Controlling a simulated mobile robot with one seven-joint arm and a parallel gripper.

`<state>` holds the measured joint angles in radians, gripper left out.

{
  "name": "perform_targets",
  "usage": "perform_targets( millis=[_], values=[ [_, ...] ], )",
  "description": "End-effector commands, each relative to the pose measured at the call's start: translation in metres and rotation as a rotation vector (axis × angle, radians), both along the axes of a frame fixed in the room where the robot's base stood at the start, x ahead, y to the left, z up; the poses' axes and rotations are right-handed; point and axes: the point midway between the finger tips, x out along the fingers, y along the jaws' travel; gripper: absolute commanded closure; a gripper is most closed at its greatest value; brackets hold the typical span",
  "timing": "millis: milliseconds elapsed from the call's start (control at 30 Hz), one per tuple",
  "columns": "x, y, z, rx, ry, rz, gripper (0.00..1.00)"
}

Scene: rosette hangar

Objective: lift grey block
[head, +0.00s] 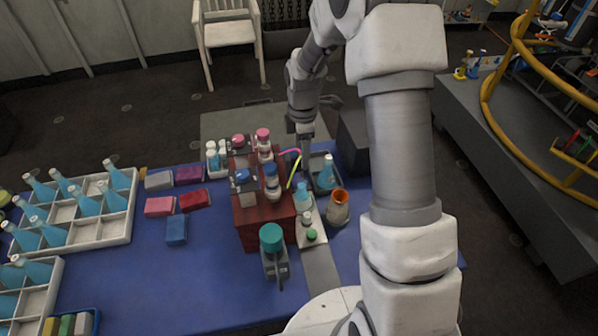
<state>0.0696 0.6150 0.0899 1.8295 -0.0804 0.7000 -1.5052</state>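A grey block (158,180) lies flat on the blue table, at the back of a loose group of blocks on the left. A purple block (189,175) is just to its right and a pink block (160,206) is in front of it. My gripper (304,152) points down, well to the right of the grey block, behind the red rack and its bottles. Its fingers are small and partly hidden there, so I cannot tell whether they are open or shut. Nothing covers the grey block.
Red (195,199) and blue (177,230) blocks lie near the grey one. White crates (117,232) of blue flasks stand left. A dark red rack (250,235) with jars and a small white bottle holder (216,168) stand between my gripper and the blocks.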

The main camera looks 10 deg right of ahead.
Motion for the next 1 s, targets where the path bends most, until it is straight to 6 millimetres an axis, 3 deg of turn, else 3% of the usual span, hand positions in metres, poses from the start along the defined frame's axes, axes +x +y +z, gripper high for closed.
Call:
perform_targets(
  millis=[567, 1000],
  values=[
    [0.000, 0.000, 0.002, 0.000, 0.000, 0.000, 0.35],
    [0.000, 0.000, 0.037, 0.000, 0.000, 0.001, 0.35]
  ],
)
